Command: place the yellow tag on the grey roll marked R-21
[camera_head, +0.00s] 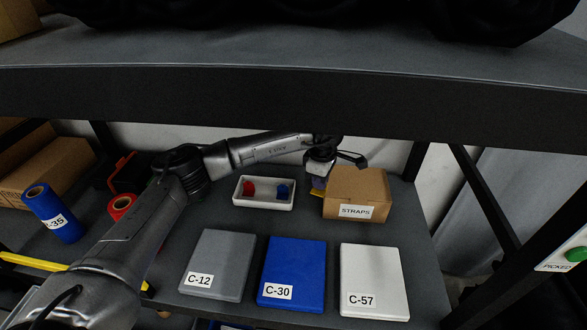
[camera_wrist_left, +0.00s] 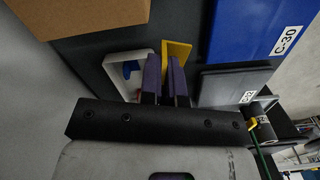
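My left gripper (camera_head: 318,186) is shut on the yellow tag (camera_wrist_left: 176,52), holding it between purple fingers in the left wrist view. No label reading R-21 is legible in either view. A dark roll with a pale label (camera_wrist_left: 263,128) shows at the right of the left wrist view, beyond the grey C-12 case; its marking is too small to read. My left arm covers that area in the head view. My right gripper is not in view.
The white tray (camera_head: 264,205) holds a red and a blue piece. The STRAPS box (camera_head: 357,190) stands right of the gripper. Cases C-12 (camera_head: 219,262), C-30 (camera_head: 293,266) and C-57 (camera_head: 373,275) lie in front. An upper shelf (camera_head: 300,95) hangs above.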

